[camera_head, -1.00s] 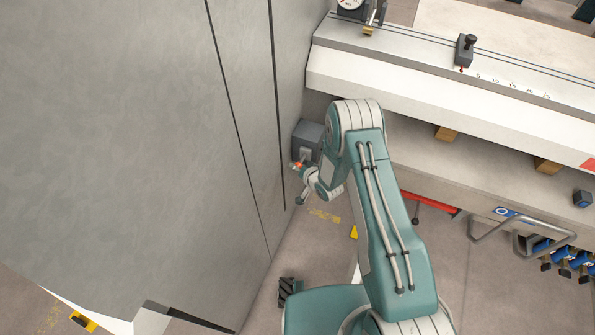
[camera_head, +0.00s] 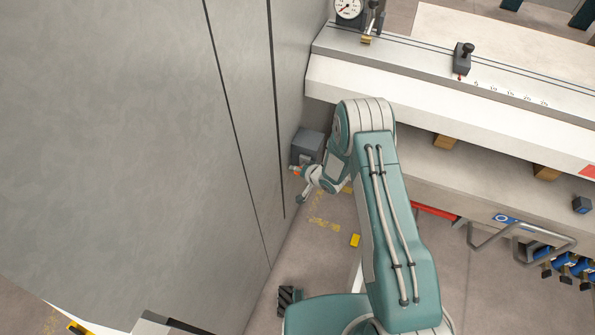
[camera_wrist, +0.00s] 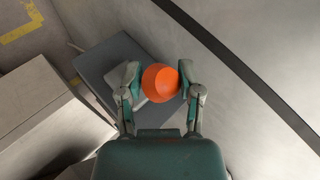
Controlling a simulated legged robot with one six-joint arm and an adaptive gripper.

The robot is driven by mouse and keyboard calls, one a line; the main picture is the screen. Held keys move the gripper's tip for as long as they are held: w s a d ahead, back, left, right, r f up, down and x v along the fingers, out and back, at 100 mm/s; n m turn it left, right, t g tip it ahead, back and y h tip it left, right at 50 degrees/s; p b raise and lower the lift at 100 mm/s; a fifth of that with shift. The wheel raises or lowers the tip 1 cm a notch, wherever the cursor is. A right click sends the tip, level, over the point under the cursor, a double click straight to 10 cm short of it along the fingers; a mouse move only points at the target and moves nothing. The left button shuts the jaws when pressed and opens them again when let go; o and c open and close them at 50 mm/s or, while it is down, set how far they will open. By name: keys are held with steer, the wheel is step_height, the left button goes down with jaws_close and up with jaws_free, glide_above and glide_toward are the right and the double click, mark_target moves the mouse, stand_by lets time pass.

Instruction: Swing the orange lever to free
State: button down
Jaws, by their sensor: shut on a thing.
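The orange lever shows in the wrist view as a round orange knob (camera_wrist: 160,82) between my gripper's two fingers (camera_wrist: 159,86). The fingers are shut on it from both sides. Behind the knob is a grey box (camera_wrist: 105,62); the rest of the lever is mostly hidden by the knob and fingers. In the head view the grey box (camera_head: 307,146) sits against the grey cabinet wall, and a small bit of orange (camera_head: 296,172) shows below it at my gripper (camera_head: 294,171), largely hidden by my wrist.
A tall grey cabinet panel (camera_head: 130,120) stands close on the left. A white machine bed (camera_head: 420,102) with wooden blocks runs to the right. A grey handle (camera_head: 490,238) and blue clamps (camera_head: 555,258) are at lower right. A yellow block (camera_head: 355,240) lies on the floor.

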steer(key=shift+c, duration=2.2)
jaws_free()
steer(key=shift+w+r, duration=0.1)
steer(key=shift+w, duration=0.15)
steer(key=shift+o, duration=0.9)
steer(key=shift+d, duration=0.1)
steer(key=shift+s, duration=0.1)
steer(key=v, duration=1.1)
steer(key=shift+s+d+r, duration=0.2)
steer(key=shift+s, duration=0.1)
